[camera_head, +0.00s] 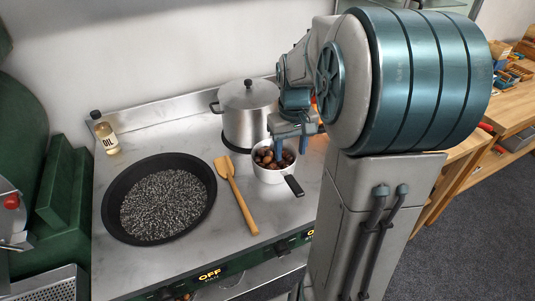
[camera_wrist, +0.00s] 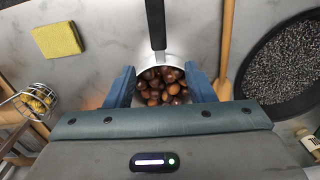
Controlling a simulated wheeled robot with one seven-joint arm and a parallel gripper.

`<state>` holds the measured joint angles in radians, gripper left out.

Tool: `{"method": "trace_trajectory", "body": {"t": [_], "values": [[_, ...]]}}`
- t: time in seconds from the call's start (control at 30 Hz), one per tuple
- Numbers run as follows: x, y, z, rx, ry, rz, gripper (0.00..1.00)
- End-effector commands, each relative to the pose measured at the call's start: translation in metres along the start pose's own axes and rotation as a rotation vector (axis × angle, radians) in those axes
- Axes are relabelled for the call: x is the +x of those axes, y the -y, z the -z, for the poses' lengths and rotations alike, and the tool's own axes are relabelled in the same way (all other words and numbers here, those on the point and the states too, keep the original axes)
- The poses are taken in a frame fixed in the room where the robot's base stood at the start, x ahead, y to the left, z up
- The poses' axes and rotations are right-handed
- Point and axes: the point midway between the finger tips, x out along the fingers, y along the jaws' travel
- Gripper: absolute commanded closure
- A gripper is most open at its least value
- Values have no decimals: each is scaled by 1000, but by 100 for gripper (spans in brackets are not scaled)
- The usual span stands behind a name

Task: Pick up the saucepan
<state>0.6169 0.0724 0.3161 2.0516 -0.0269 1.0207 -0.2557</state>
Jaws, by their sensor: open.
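The saucepan (camera_head: 269,175) is small and white with a black handle (camera_head: 294,186), and it holds brown chestnuts. It stands on the steel stovetop in front of the large lidded pot. In the wrist view the saucepan (camera_wrist: 171,57) lies between my two blue fingers, with its black handle (camera_wrist: 155,22) pointing away to the top of the picture. My gripper (camera_wrist: 163,85) is open, one finger on each side of the pan. In the head view my gripper (camera_head: 291,133) is above the back of the pan and hides part of it. Whether the fingers touch the pan, I cannot tell.
A wooden spatula (camera_head: 239,197) lies left of the saucepan. A wide black pan (camera_head: 110,222) of dark grains is further left. A lidded pot (camera_head: 247,128) stands close behind. An oil bottle (camera_head: 105,134) stands at the back left. A yellow sponge (camera_wrist: 58,39) and a wire skimmer (camera_wrist: 35,103) lie nearby.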

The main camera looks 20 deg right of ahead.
Motion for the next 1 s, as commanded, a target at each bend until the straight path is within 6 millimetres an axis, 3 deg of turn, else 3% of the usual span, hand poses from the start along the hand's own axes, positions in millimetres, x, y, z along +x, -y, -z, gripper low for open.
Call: {"method": "trace_trajectory", "body": {"t": [0.33,0.6,0.83,1.0], "values": [[65,0,-1,0,5,3,51],[86,0,-2,0,2,2,51],[119,-2,-7,-2,5,3,51],[132,-2,-6,-1,1,2,51]]}}
